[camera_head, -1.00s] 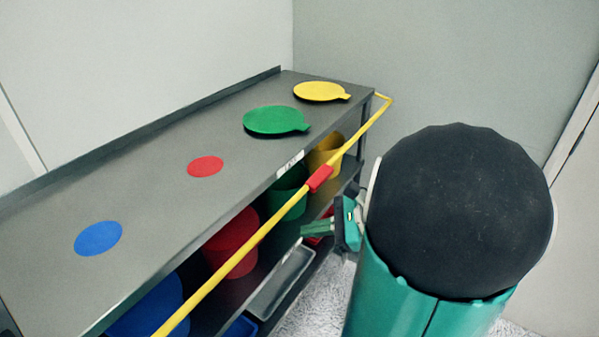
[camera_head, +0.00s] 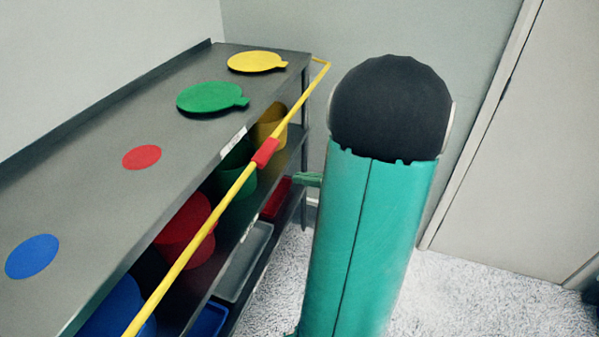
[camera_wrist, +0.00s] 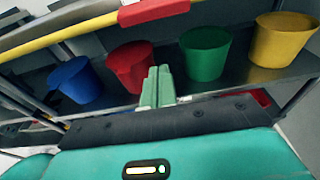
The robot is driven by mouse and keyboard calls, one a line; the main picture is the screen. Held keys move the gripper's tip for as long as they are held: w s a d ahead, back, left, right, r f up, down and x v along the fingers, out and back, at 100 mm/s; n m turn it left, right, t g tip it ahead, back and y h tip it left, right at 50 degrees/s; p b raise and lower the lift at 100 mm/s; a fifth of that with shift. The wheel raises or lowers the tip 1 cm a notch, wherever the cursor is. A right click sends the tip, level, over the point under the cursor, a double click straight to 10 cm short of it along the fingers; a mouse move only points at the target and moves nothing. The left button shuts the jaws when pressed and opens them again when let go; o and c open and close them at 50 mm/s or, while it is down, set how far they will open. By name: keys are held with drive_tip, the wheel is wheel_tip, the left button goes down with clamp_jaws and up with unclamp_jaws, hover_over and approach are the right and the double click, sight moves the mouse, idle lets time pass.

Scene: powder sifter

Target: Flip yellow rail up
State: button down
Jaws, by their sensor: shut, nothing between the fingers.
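The yellow rail (camera_head: 192,246) runs along the front of the grey shelf unit, near its top edge, with a red sleeve (camera_head: 266,153) around its middle. In the wrist view the rail (camera_wrist: 62,36) crosses the top of the picture, and its red sleeve (camera_wrist: 154,11) lies above my fingertips. My gripper (camera_wrist: 157,72) is shut and empty. It points at the shelf below the rail and does not touch the rail. In the head view only my green fingers (camera_head: 308,179) show, right of the shelf front; the rest of the gripper is hidden behind my arm.
Yellow (camera_head: 257,62) and green (camera_head: 212,97) lids lie on the top by red (camera_head: 142,157) and blue (camera_head: 32,256) discs. Blue (camera_wrist: 75,81), red (camera_wrist: 131,67), green (camera_wrist: 206,54) and yellow (camera_wrist: 284,40) buckets stand on the shelf below. Open floor (camera_head: 480,295) lies at right.

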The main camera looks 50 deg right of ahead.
drive_tip(key=x, duration=0.9)
drive_tip(key=r, duration=0.1)
drive_tip(key=s+r, duration=0.1)
drive_tip(key=r, duration=0.2)
drive_tip(key=shift+s+d, duration=0.15)
drive_tip(key=shift+d, duration=0.2)
drive_tip(key=shift+r, duration=0.2)
